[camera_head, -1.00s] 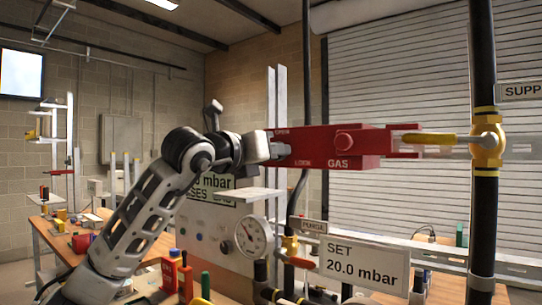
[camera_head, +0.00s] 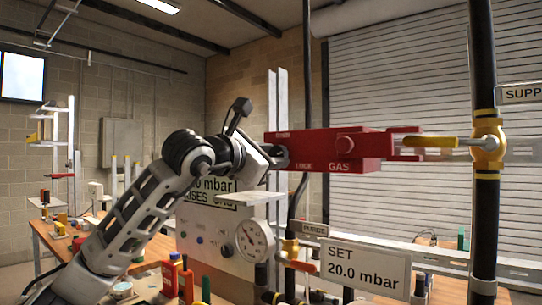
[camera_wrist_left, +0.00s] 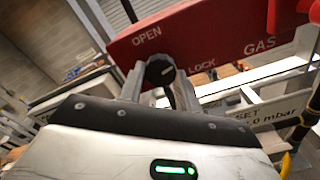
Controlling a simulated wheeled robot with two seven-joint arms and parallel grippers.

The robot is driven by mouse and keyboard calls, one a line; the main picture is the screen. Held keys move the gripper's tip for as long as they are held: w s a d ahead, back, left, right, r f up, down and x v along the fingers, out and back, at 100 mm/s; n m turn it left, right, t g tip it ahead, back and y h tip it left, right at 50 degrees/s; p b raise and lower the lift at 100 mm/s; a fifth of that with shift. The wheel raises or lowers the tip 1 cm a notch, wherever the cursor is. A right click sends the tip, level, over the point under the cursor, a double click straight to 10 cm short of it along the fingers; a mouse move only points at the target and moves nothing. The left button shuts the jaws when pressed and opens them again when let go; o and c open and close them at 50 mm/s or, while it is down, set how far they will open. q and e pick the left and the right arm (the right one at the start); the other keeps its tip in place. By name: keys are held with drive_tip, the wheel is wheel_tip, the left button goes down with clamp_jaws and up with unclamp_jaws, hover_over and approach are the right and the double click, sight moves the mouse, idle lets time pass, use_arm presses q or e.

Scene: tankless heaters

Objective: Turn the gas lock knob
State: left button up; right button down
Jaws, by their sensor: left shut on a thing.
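The red gas lock box (camera_head: 330,150) is mounted at mid-height in front of the shutter, marked GAS and LOCK. In the left wrist view, the red plate (camera_wrist_left: 205,42) shows the words OPEN, LOCK and GAS. My left gripper (camera_head: 278,155) reaches the box's left end. In the left wrist view, its two fingers are shut on a dark round knob (camera_wrist_left: 160,71) at the plate's lower edge, between OPEN and LOCK. In the head view the gripper and wrist hide most of the knob. My right gripper is not in view.
A yellow-handled valve lever (camera_head: 430,142) joins the black vertical pipe (camera_head: 485,215) right of the box. Below stand a pressure gauge (camera_head: 254,239), a SET 20.0 mbar sign (camera_head: 365,267) and a PURGE valve (camera_head: 291,250). Workbenches with tools lie at the left.

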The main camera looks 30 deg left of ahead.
use_arm(q)
drive_tip(key=shift+m, duration=0.6)
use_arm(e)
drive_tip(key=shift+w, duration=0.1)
use_arm(q)
drive_tip(key=o, duration=1)
drive_tip(key=shift+c, duration=0.2)
drive_tip(key=s+a+b, duration=0.1)
drive_tip(key=s+b, duration=0.3)
drive_tip(key=s, duration=1.2)
drive_tip(key=shift+b, duration=0.4)
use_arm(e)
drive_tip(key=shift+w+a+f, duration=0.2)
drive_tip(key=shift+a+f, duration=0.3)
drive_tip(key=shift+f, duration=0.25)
